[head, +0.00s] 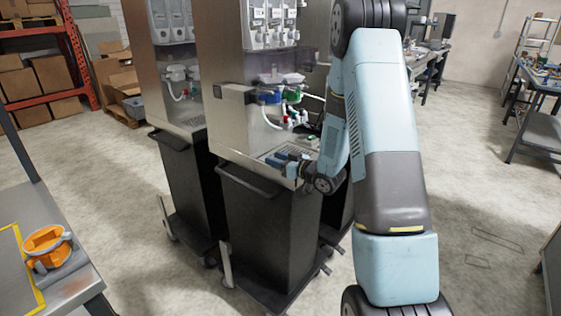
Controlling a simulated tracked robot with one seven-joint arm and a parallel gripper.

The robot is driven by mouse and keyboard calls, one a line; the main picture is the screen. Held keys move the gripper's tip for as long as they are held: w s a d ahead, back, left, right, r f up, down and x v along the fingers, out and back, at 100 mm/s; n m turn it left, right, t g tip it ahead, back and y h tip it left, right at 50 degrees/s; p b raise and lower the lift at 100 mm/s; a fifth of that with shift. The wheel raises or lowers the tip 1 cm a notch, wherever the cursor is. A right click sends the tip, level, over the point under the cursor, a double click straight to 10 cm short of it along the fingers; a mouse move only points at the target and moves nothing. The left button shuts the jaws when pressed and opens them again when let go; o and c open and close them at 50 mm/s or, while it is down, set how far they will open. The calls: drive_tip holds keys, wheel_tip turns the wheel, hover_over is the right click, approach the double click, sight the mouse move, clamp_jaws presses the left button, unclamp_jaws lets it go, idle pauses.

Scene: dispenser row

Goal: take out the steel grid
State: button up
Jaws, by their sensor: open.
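The steel grid (283,153) lies in the tray area at the foot of the middle dispenser (232,125), a steel cabinet on a black wheeled cart. Only part of the grid shows, and it looks small and dark. My gripper (278,160) is at the front edge of this tray area, low over or beside the grid. It is open. The jaws are small in this view, so I cannot tell whether they touch the grid or stand around it.
Coloured valves and tubes (285,105) hang above the tray area. Another dispenser (168,75) stands close on the left. An orange cup-like object (47,247) sits on a grey table (75,290) at the lower left. Open floor (490,200) lies to the right.

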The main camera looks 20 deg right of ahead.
clamp_jaws()
idle(0.3)
drive_tip(key=shift+s+r, duration=0.1)
drive_tip(key=shift+r, duration=0.9)
idle(0.5)
